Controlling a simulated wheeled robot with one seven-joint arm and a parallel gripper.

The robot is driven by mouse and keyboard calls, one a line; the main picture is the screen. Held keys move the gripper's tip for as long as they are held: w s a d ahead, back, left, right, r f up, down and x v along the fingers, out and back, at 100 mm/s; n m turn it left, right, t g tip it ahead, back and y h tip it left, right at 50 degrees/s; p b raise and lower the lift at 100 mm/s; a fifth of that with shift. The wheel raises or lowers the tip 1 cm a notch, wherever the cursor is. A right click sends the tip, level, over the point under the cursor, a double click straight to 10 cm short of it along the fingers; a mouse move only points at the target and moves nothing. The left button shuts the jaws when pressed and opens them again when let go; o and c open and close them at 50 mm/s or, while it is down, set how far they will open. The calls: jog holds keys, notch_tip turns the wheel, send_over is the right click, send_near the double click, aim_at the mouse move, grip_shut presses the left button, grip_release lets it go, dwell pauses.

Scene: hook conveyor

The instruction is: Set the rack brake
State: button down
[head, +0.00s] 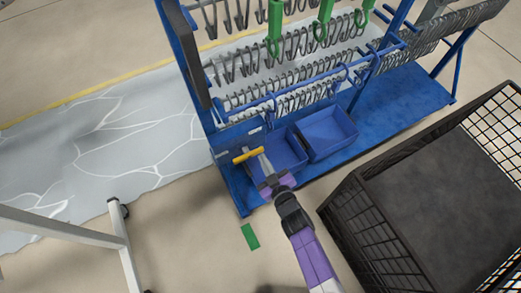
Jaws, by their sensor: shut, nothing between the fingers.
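The blue rack (234,190) stands in the middle of the head view, with rows of grey hooks above its base. A short yellow bar (246,156) sits at its front left corner, by the blue bins; it looks like a lever handle, but I cannot tell its joint or its setting. My gripper (263,155), purple with pale fingers, reaches up from below to the right end of the yellow bar. It is shut and holds nothing. I cannot tell whether the fingertips touch the bar. The lower part of the lever is hidden or too small to see.
Two blue bins, one of them the right bin (327,132), sit on the rack's base. A black wire crate (372,225) stands at lower right. A white frame on a caster (118,209) is at lower left. A green mark (250,236) lies on clear floor.

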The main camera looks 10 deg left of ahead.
jog(key=p+v, duration=0.1)
jog(key=v, duration=0.2)
jog(key=shift+s+r, duration=0.15)
jog(key=shift+r, duration=0.05)
dwell(0.5)
